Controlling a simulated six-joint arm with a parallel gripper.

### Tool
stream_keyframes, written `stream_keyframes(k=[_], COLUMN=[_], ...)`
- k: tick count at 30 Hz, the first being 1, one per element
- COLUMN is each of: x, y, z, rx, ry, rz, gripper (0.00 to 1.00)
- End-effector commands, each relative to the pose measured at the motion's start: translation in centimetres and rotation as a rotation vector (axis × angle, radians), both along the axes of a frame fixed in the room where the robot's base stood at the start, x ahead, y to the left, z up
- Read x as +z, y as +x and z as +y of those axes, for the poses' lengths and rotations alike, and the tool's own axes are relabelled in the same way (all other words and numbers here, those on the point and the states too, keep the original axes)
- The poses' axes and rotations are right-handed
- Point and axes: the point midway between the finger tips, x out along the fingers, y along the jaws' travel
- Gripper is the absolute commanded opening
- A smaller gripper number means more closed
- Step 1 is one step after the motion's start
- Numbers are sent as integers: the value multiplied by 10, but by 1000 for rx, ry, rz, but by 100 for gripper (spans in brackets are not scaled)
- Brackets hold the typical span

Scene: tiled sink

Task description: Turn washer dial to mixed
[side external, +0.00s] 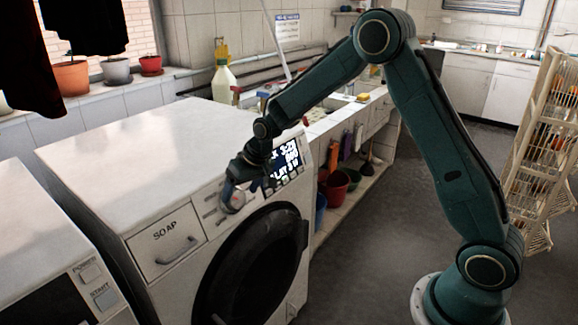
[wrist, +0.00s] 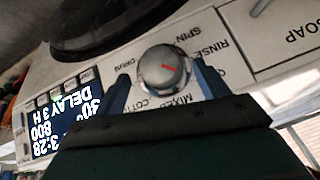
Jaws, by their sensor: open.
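The washer dial (wrist: 162,68) is a round silver knob with a short red mark on its face, which I see in the wrist view. Labels around it, upside down there, include SPIN, RINSE, COTTON and MIXED (wrist: 176,101). Which label the red mark points to, I cannot tell. My gripper (wrist: 160,72) is open, with one blue finger on each side of the dial. Whether the fingers touch it is not clear. In the side view my gripper (side external: 245,183) is at the front panel of the white washer (side external: 150,150), and the dial (side external: 236,204) shows just below it.
A lit display (wrist: 72,125) with buttons is beside the dial. The SOAP drawer (side external: 167,240) is on the dial's other side, and the dark round door (side external: 252,268) lies below. A second machine (side external: 50,245) stands at left. A bottle (side external: 223,82) stands behind the washer.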

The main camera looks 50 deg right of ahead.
Motion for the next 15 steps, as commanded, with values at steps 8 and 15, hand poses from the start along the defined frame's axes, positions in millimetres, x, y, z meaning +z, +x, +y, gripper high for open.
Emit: stream_keyframes(k=[8, 15], x=[-20, -23], y=[9, 10], z=[2, 3], rx=[0, 0], ry=[0, 0], rz=[0, -1], gripper=[73, 73])
